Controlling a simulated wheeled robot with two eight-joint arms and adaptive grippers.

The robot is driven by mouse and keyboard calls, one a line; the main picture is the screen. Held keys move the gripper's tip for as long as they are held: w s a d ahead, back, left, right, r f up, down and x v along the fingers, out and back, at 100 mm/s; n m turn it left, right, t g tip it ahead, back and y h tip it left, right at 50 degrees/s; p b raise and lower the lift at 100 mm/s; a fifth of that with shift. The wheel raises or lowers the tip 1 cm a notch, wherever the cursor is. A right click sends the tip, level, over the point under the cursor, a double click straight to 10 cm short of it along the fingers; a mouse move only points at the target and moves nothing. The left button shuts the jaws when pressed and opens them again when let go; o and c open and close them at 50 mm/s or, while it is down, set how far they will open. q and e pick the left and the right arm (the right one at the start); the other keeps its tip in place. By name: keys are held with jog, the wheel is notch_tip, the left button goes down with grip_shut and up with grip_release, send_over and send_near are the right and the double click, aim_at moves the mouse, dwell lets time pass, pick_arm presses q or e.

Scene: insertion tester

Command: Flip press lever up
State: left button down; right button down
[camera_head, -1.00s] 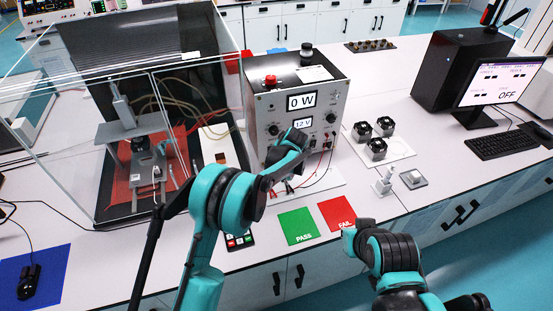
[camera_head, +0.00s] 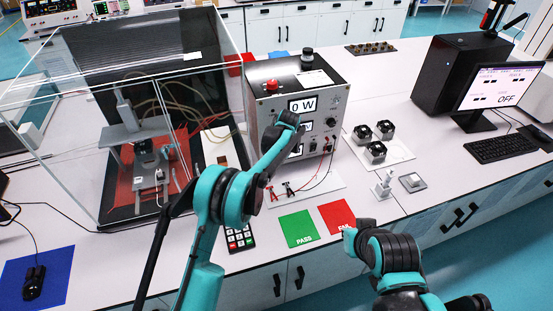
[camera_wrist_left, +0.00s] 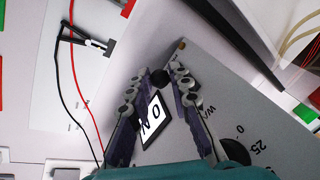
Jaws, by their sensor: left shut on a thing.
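The press (camera_head: 124,125), a grey upright stand with a plate, is inside the clear enclosure (camera_head: 218,85) at the left of the head view. Its lever cannot be made out clearly. My left gripper (camera_head: 288,120) is outside the enclosure, to its right, in front of the grey power unit (camera_head: 268,100). In the left wrist view the two fingers (camera_wrist_left: 161,85) converge on a small dark round part (camera_wrist_left: 160,77) beside the unit's panel and are shut on it.
A green PASS mat (camera_head: 298,228) and a red FAIL mat (camera_head: 337,216) lie near the front edge. A keypad (camera_head: 240,238) lies left of them. Thin leads (camera_wrist_left: 74,80) run near the unit. A monitor (camera_head: 500,85) stands at right.

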pick_arm(q)
jog(key=c, duration=1.5)
grip_release()
jog(key=shift+o, duration=0.5)
jog(key=shift+f, duration=0.1)
jog(key=v, duration=1.2)
jog(key=shift+w, duration=0.1)
